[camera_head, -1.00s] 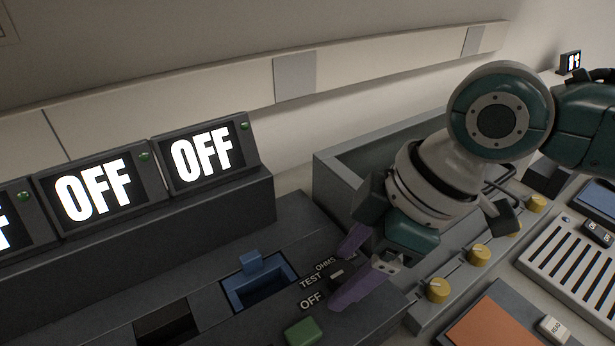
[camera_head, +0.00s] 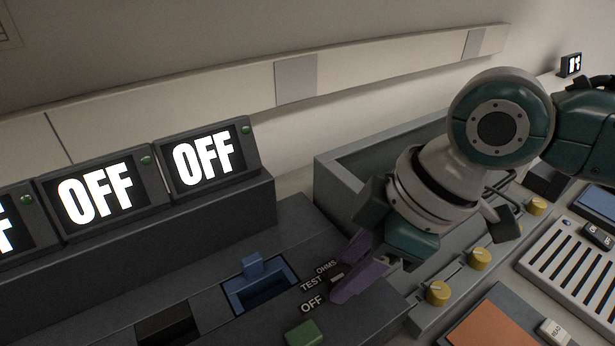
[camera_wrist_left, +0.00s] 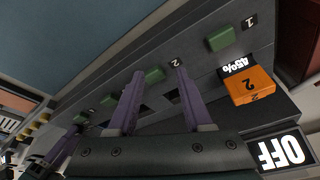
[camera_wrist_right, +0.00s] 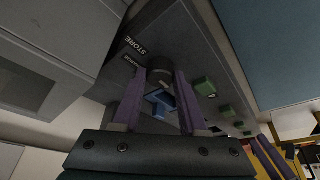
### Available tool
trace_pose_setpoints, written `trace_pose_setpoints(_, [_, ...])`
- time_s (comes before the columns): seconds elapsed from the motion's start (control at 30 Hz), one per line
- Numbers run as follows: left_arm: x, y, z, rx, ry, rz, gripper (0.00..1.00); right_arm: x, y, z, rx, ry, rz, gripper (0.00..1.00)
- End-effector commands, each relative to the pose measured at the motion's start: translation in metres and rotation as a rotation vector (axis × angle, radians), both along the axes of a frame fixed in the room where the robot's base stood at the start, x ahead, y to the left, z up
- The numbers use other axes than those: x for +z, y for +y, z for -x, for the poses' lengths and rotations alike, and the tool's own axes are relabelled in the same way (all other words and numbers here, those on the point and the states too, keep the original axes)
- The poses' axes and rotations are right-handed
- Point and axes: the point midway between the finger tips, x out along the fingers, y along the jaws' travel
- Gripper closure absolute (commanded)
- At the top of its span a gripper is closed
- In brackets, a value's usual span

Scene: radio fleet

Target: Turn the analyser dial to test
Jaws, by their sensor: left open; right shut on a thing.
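The analyser dial (camera_wrist_right: 160,74) sits between the purple fingers of my right gripper (camera_wrist_right: 158,80) in the right wrist view. In the head view my right gripper (camera_head: 346,268) reaches down to the panel and is shut on the dial. The fingers mostly hide the dial there, and its setting is hard to read. The labels OHMS, TEST and OFF (camera_head: 312,285) stand just left of the fingers. My left gripper (camera_wrist_left: 160,74) is open in the left wrist view, above a panel with green buttons, and is outside the head view.
Screens reading OFF (camera_head: 203,157) stand along the raised ledge at left. A blue-lined slot (camera_head: 260,285) and a green button (camera_head: 304,333) lie near the dial. Yellow knobs (camera_head: 438,293) are to the right. An orange battery-like block (camera_wrist_left: 252,86) lies beside the left gripper.

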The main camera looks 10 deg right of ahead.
Motion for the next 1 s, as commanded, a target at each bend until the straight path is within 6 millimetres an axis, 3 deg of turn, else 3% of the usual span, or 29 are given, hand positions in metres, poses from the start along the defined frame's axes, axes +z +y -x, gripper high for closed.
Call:
trace_pose_setpoints(0.27, [0.029,0.001,0.0,-0.002,0.0,-0.002,0.5,0.006,0.001,0.002,-0.129,0.003,-0.002,1.0])
trace_pose_setpoints(0.6, [0.072,0.0,0.0,0.0,0.0,0.0,0.5,0.006,0.003,0.004,-0.413,0.005,-0.003,1.0])
trace_pose_setpoints(1.0, [0.099,-0.002,0.0,0.006,-0.001,0.008,0.5,0.003,0.005,0.004,-0.679,0.002,-0.003,1.0])
